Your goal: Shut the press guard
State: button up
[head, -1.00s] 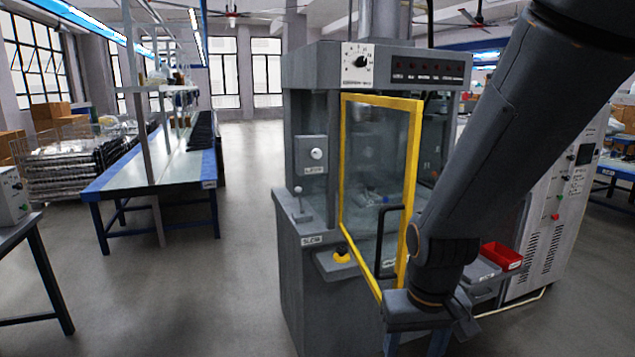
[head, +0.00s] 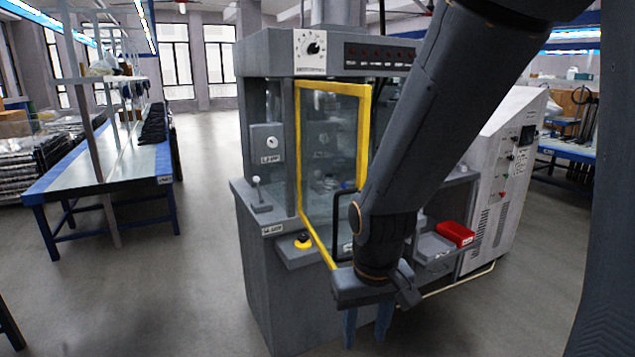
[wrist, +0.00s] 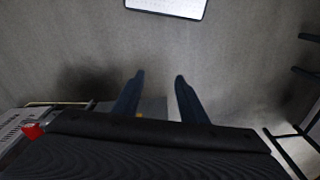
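The press guard is a clear pane in a yellow frame (head: 365,135) on the front of the grey press (head: 265,200). It stands at an angle to the front, partly open, with its free edge on the right. A black bar handle (head: 337,225) is near that edge. My gripper (head: 366,340) hangs fingers down in front of the guard's lower right corner, and my arm hides part of that edge. In the wrist view my gripper (wrist: 159,78) has its two blue fingers apart with only floor between them. I see no grip on the handle; contact with the frame cannot be told.
A red bin (head: 456,234) and a grey tray (head: 433,248) are right of the press, by a white cabinet (head: 505,180). A blue-edged bench (head: 100,185) stands left. Floor between bench and press is clear.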

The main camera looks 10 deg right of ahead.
jog(key=w+a+r+h, duration=0.1)
jog(key=w+a+r, duration=0.1)
jog(key=w+a+r+h+b, duration=0.1)
jog(key=w+a+r, duration=0.1)
jog(key=a+r, duration=0.1)
jog(key=w+a+r, duration=0.2)
jog(key=w+r, duration=0.1)
jog(key=shift+a+r+h+b, duration=0.15)
jog(key=shift+h+b, duration=0.25)
grip_shut()
jog(key=w+a+r+m+t+h+b, duration=0.1)
jog(key=w+a+r+t+h, duration=0.1)
jog(key=a+r, duration=0.35)
jog(key=w+a+r+m+t+h, duration=0.1)
jog(key=w+a+r, duration=0.1)
jog(key=r, duration=0.7)
jog(key=w+d+f+p, duration=0.2)
jog(key=d+f+p, duration=0.1)
jog(key=d+f, duration=0.5)
jog(key=shift+w+d+f+m, duration=0.15)
jog(key=shift+w+d+m, duration=0.15)
jog(key=shift+d, duration=0.45)
